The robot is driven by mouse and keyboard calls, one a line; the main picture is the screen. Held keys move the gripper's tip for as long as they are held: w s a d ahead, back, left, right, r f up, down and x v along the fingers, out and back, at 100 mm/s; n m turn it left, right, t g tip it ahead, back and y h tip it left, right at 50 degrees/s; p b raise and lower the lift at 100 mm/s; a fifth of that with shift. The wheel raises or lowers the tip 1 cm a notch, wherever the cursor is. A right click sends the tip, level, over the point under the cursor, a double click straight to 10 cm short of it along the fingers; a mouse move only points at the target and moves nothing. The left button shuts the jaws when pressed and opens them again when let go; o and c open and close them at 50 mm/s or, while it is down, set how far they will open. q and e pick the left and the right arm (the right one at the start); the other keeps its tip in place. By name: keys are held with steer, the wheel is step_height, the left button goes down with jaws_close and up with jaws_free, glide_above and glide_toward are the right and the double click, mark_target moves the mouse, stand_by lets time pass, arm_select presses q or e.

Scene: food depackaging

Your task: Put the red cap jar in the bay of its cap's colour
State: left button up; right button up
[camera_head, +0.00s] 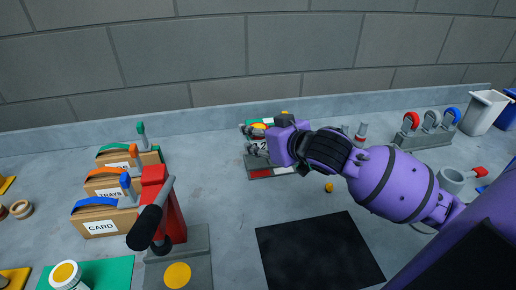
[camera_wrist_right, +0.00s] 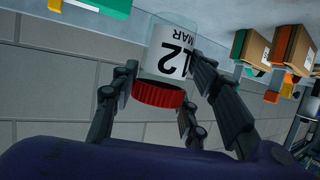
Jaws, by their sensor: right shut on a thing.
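The red cap jar (camera_wrist_right: 172,55) is a clear jar with a white label reading "12 MAR" and a ridged red cap (camera_wrist_right: 158,95). My right gripper (camera_wrist_right: 160,92) is shut on it around the cap end. The gripper hides most of the jar and the bays there, so I cannot tell whether the jar touches the unit. My left gripper is not in view.
Card boxes (camera_head: 103,223) with coloured straps stand at left, near a red lever device (camera_head: 168,205). A black mat (camera_head: 315,252) lies in front. A tool rack (camera_head: 425,138) stands at right.

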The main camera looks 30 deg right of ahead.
steer(key=w+d+f, duration=0.1)
steer(key=w+f, duration=0.1)
steer(key=w+d+f, duration=0.1)
steer(key=w+f, duration=0.3)
steer(key=f, duration=0.1)
steer(key=shift+w+d, duration=0.4)
steer(key=shift+f, duration=1.45)
steer(key=shift+f, duration=0.2)
steer(key=o, duration=1.2)
